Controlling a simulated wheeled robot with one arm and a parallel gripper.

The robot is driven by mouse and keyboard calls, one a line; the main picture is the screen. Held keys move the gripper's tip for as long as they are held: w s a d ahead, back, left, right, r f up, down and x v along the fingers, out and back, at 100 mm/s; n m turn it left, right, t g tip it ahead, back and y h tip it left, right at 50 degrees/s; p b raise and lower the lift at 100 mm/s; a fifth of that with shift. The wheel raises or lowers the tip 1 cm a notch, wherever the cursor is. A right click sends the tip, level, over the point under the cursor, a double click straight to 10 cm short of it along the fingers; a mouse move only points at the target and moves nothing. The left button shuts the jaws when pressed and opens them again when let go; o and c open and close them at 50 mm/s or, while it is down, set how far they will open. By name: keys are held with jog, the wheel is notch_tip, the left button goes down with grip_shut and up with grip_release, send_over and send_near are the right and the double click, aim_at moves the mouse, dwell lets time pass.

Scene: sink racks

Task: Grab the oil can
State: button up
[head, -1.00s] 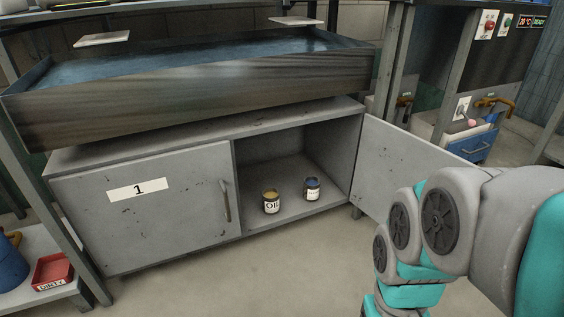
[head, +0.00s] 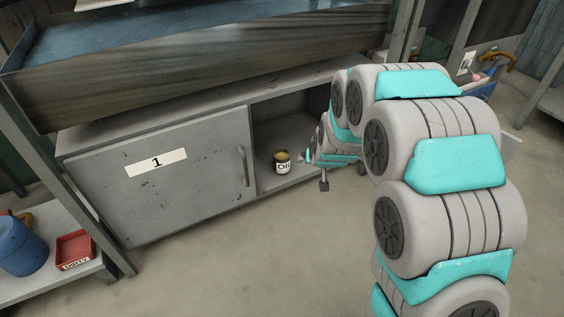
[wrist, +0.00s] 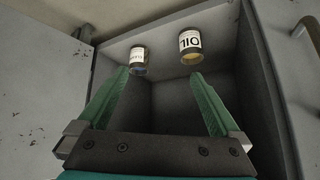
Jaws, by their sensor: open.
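The oil can (head: 283,162) is a small dark can with yellow contents and a white "Oil" label. It stands upright on the floor of the open cabinet compartment, near the front. In the wrist view the oil can (wrist: 190,46) appears upside down, beyond the fingertips and towards the right finger. My gripper (wrist: 163,76) is open, with nothing between its green fingers. In the head view my gripper (head: 309,157) is just right of the oil can, apart from it and partly hidden by my arm.
A second can (wrist: 138,60) with a white label stands beside the oil can; my arm hides it in the head view. The closed cabinet door (head: 190,190) marked 1 is on the left. A red bin (head: 76,250) sits on the low left shelf. Floor in front is clear.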

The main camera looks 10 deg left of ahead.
aim_at(282, 161)
jog(key=w+a+f+t+p, duration=0.1)
jog(key=w+a+f+t, duration=0.2)
jog(key=f, duration=0.1)
jog(key=w+a+f+t+p, duration=0.1)
jog(key=w+a+f+t, duration=0.1)
jog(key=w+a+f, duration=0.1)
jog(key=w+a+f+t+y+p, duration=0.1)
jog(key=w+a+f+t, duration=0.2)
jog(key=w+f, duration=0.2)
jog(key=shift+a+f+n+t, duration=0.15)
jog(key=shift+a+f+n, duration=0.05)
jog(key=shift+f, duration=0.25)
jog(key=shift+a+f+n+t, duration=0.15)
jog(key=shift+a+f+n, duration=0.05)
jog(key=shift+f, duration=0.25)
jog(key=shift+s+a+f+t, duration=0.3)
jog(key=shift+s+f+t, duration=0.15)
jog(key=shift+t, duration=0.15)
jog(key=shift+w+a+f, duration=0.15)
jog(key=shift+w+a, duration=0.1)
jog(key=shift+w, duration=1)
jog(key=shift+w+a+f, duration=0.1)
jog(key=shift+w+a, duration=0.2)
jog(key=shift+w, duration=0.95)
jog(key=shift+w+a+f, duration=0.15)
jog(key=shift+w+a, duration=0.1)
jog(key=shift+w, duration=1)
grip_shut()
